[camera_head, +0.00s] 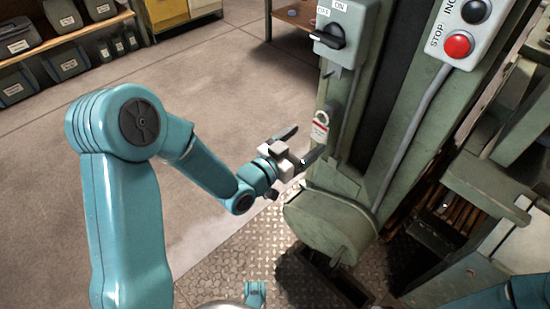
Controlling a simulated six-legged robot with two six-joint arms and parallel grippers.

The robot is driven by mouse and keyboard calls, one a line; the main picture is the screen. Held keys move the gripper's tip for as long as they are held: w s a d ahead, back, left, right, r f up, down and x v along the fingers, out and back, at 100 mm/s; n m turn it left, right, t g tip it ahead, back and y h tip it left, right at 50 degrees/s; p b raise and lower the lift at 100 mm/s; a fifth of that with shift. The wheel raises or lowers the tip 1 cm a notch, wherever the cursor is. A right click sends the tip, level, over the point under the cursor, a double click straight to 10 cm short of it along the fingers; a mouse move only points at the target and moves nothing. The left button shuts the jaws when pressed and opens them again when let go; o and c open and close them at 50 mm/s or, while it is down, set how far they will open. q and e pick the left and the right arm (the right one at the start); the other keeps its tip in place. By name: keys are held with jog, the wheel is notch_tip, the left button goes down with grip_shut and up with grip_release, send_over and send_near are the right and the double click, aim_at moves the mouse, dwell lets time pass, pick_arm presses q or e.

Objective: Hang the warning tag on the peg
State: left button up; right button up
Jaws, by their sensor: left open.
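The warning tag (320,129) is a small white and red tag with a light ring at its top. It shows upright against the face of the green machine column, below the grey switch box. The peg cannot be made out; I cannot tell whether the tag's ring is on it. My left gripper (307,141) comes in from the left and is open, its two dark fingers spread just below and left of the tag. Nothing shows between the fingers, and I cannot tell whether one touches the column. My right gripper is out of view.
The switch box (330,28) has a black rotary handle. A control box with a red stop button (458,46) is at top right. A rounded green housing (330,225) lies below the gripper. Shelves with bins (70,45) stand at far left; the floor between is clear.

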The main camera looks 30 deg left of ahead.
pick_arm(q)
jog(key=p+v, duration=1)
jog(key=v, duration=0.1)
jog(key=s+d+f+g, duration=0.1)
jog(key=d+f+g, duration=0.5)
jog(key=d+f, duration=0.35)
jog(key=s+a+f+n+g+y, duration=0.1)
jog(key=s+f+n+g+y, duration=0.1)
jog(key=s+f+n+g, duration=0.7)
jog(key=s+r+m+p, duration=0.1)
jog(key=s+r+p, duration=0.1)
jog(key=r+p, duration=0.9)
jog(key=s+r+m+g+p, duration=0.1)
jog(key=s+r+m+p, duration=0.1)
jog(key=r+p, duration=0.9)
jog(key=shift+s+r+g+p, duration=0.3)
jog(key=shift+s+p, duration=0.3)
jog(key=shift+s, duration=0.15)
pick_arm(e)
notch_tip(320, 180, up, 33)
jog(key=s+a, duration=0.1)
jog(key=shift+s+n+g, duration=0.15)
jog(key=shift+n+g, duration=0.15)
pick_arm(q)
jog(key=shift+d, duration=0.1)
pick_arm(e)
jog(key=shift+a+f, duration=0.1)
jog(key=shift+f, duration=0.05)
